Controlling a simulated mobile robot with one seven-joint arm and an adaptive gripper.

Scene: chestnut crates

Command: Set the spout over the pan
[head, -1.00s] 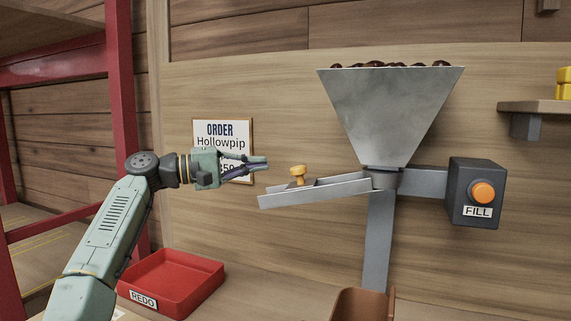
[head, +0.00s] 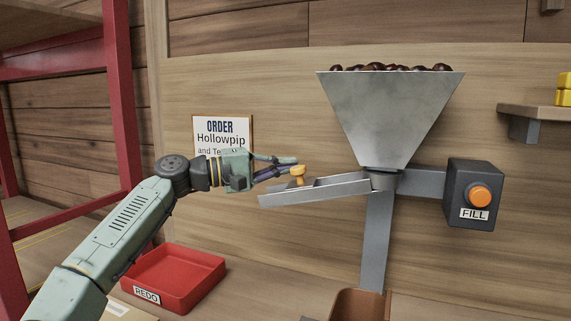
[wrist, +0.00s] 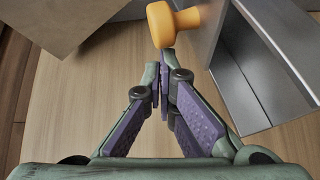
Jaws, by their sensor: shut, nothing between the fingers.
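The grey metal spout (head: 320,190) is a shallow trough slanting down to the left from under the hopper (head: 390,115). I cannot identify a pan for certain.
A brown open container (head: 358,306) is cut off by the bottom edge, below the hopper. A red REDO tray (head: 200,289) lies at lower left. A dark FILL box (head: 458,190) with an orange button is on the right. An ORDER card (head: 240,130) hangs behind my gripper.

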